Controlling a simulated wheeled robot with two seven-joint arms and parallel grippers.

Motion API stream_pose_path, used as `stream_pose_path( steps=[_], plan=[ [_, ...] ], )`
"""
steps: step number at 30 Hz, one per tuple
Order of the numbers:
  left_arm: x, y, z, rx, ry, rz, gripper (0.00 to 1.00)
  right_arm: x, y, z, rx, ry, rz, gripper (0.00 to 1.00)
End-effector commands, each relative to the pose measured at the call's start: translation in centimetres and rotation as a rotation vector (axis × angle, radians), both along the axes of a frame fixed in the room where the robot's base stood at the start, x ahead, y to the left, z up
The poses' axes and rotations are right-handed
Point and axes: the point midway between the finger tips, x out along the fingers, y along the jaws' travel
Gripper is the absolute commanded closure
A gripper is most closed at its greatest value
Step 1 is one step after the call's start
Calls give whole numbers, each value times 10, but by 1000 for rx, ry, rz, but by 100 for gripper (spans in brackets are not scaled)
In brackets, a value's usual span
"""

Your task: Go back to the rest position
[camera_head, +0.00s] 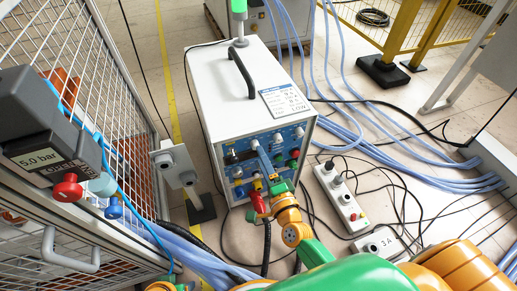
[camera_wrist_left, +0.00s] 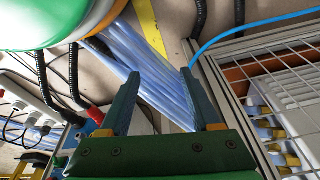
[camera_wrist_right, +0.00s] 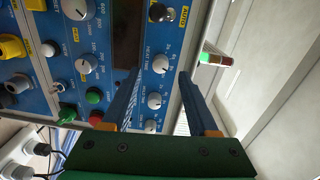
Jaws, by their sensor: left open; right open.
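The induction heater (camera_head: 247,85) is a white box with a blue front panel of knobs, buttons and sockets. My right gripper (camera_head: 263,160) is open in front of this panel in the head view. In the right wrist view its two blue fingers (camera_wrist_right: 158,73) stand apart with nothing between them, and the panel (camera_wrist_right: 105,50) with white knobs lies beyond. I cannot tell if the fingertips touch it. My left gripper (camera_wrist_left: 161,73) is open and empty in the left wrist view, above blue hoses (camera_wrist_left: 150,65). Its fingers do not show in the head view.
A mesh cage (camera_head: 85,70) with a pressure gauge (camera_head: 45,155) stands at the left. A power strip (camera_head: 340,198) and black cables lie right of the heater. Blue hoses (camera_head: 400,155) cross the floor. A yellow barrier (camera_head: 405,40) is at the back right.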

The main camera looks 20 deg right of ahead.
Motion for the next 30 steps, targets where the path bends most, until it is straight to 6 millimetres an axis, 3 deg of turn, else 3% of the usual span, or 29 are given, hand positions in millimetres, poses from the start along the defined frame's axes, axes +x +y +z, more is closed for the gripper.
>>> stream_pose_path(
  steps=[3,6,20,23,25,27,30],
  plan=[
    [-4,1,-8,3,8,-1,36,-22,-1,2,0,3,0,40],
    [-5,1,-12,3,10,-1,36,-30,-1,2,1,1,1,40],
    [-5,1,-14,3,10,0,36,-32,4,-3,-36,20,27,40],
    [-5,1,-13,3,10,0,36,-43,28,-34,-267,148,190,40],
    [-5,1,-13,3,10,0,36,-63,42,-70,-519,284,365,40],
    [-5,1,-13,3,10,0,36,-91,43,-107,-762,423,540,40],
    [-5,1,-13,3,10,0,36,-135,26,-148,-1042,612,765,40]
  ],
)
